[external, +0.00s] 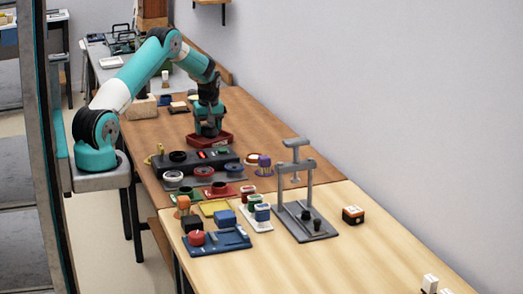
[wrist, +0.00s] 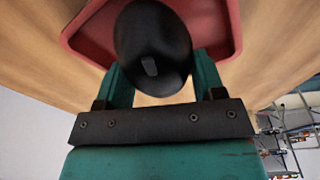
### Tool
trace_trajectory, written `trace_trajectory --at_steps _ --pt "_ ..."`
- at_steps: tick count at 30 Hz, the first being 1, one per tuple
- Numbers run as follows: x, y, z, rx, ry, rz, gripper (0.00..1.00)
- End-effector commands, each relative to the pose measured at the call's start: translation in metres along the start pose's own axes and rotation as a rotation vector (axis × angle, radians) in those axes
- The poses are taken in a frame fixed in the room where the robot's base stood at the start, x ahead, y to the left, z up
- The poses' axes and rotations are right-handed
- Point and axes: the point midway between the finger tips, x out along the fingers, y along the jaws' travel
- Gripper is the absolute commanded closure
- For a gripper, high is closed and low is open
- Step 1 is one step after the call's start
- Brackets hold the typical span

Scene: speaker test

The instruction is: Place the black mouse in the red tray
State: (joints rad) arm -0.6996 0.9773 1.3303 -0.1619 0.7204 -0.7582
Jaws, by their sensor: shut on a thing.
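The black mouse (wrist: 152,48) is between the two teal fingers of my gripper (wrist: 160,80) in the wrist view, and the gripper is shut on it. The red tray (wrist: 228,22) shows behind the mouse in that view, with its rim on both sides. In the external view my gripper (external: 208,131) points down at the red tray (external: 226,141) on the brown table. The mouse is hard to make out there. I cannot tell whether it touches the tray floor.
A dark grey fixture (external: 195,161) with round parts stands just in front of the tray. Several small coloured items and a blue tray (external: 218,243) are nearer. A grey press stand (external: 305,222) is at the right.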

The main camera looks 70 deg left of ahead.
Motion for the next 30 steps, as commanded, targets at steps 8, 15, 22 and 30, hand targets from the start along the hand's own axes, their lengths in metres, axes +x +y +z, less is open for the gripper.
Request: trace_trajectory --at_steps 8,15,22,30 --pt "0.000 0.000 0.000 0.000 0.000 0.000 0.12" --pt "-0.005 0.000 -0.001 0.000 0.000 0.001 0.12" --pt "-0.041 0.001 -0.002 0.001 0.002 0.004 0.12" --pt "-0.101 0.001 -0.002 0.000 0.003 0.003 0.12"
